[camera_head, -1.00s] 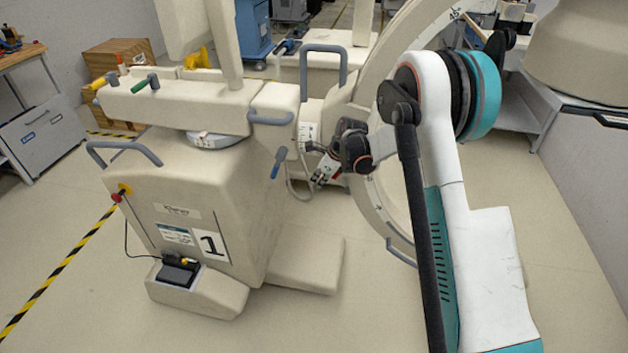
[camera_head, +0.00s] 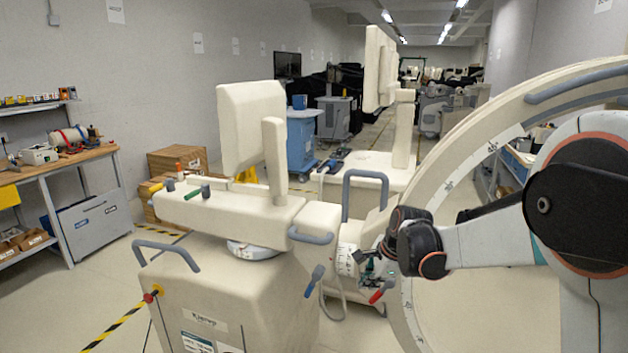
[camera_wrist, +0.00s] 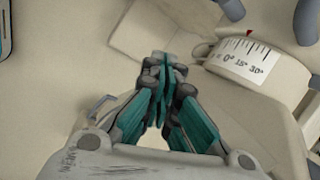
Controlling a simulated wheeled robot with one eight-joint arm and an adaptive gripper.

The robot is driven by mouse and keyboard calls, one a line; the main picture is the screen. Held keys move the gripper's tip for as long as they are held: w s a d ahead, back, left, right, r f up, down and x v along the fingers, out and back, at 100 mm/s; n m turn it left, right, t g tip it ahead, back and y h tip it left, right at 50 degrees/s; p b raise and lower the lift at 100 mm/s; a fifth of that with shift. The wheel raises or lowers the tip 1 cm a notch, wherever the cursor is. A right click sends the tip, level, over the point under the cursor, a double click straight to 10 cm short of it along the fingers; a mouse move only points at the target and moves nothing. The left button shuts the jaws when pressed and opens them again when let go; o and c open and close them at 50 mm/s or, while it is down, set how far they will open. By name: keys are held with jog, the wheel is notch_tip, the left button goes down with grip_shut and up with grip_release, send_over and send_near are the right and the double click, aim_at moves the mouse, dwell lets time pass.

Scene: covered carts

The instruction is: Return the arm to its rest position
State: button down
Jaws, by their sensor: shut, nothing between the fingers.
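My gripper (camera_wrist: 163,75) is shut and empty in the wrist view, its teal fingers meeting at the tips. It points down toward the beige floor and machine base. In the head view my gripper (camera_head: 372,268) is small and partly hidden by my dark wrist joint, close in the picture to the beige machine's graduated collar. My white and grey arm reaches in from the right side of the head view, its large dark joint near the camera.
A beige wheeled machine (camera_head: 225,290) with grey handles stands in front. Its large curved arc (camera_head: 462,160) rises behind my arm. The graduated collar (camera_wrist: 245,63) is right of my fingers in the wrist view. A workbench (camera_head: 70,163) stands at left.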

jog(key=s+d+r+n+t+h, duration=0.1)
jog(key=s+r+n, duration=0.35)
jog(key=s, duration=0.35)
jog(key=s+d+r+n, duration=0.2)
jog(key=s+r+n, duration=0.2)
jog(key=s+r, duration=0.3)
jog(key=s+d+f+n+t+h, duration=0.1)
jog(key=s+n, duration=0.8)
jog(key=s, duration=0.9)
jog(key=shift+s+d+f+t+h, duration=0.3)
jog(key=shift+d+f+t+h, duration=0.15)
jog(key=shift+d+f, duration=0.2)
